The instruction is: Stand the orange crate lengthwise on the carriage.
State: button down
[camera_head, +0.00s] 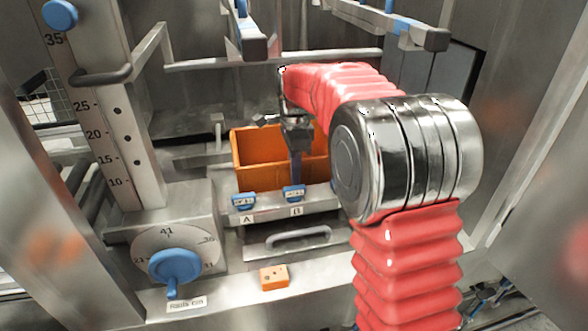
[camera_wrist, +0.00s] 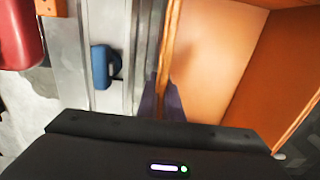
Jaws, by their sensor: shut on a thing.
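The orange crate (camera_head: 258,150) is upright and open at the top, in the middle of the head view behind a steel ledge. My gripper (camera_head: 295,172) points down at its near wall, right of the crate's middle. In the wrist view the crate (camera_wrist: 215,60) fills the right side, and the fingers of my gripper (camera_wrist: 162,100) close on its wall edge. The crate seems to sit on the carriage, but its underside is hidden by the ledge. My arm covers the crate's right end in the head view.
Blue clips sit on the ledge (camera_head: 325,197) at label A (camera_head: 243,201) and label B (camera_head: 293,193). A blue dial knob (camera_head: 174,266) and a small orange block (camera_head: 273,277) are in front. Steel rails (camera_head: 270,60) cross above the crate. A scale post (camera_head: 105,110) stands left.

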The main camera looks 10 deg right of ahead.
jog(key=shift+f, duration=0.3)
jog(key=c, duration=1.8)
grip_release()
jog(key=shift+c, duration=0.2)
jog(key=shift+f, duration=0.1)
notch_tip(320, 180, up, 14)
jog(key=shift+f, duration=0.2)
jog(key=shift+r, duration=0.1)
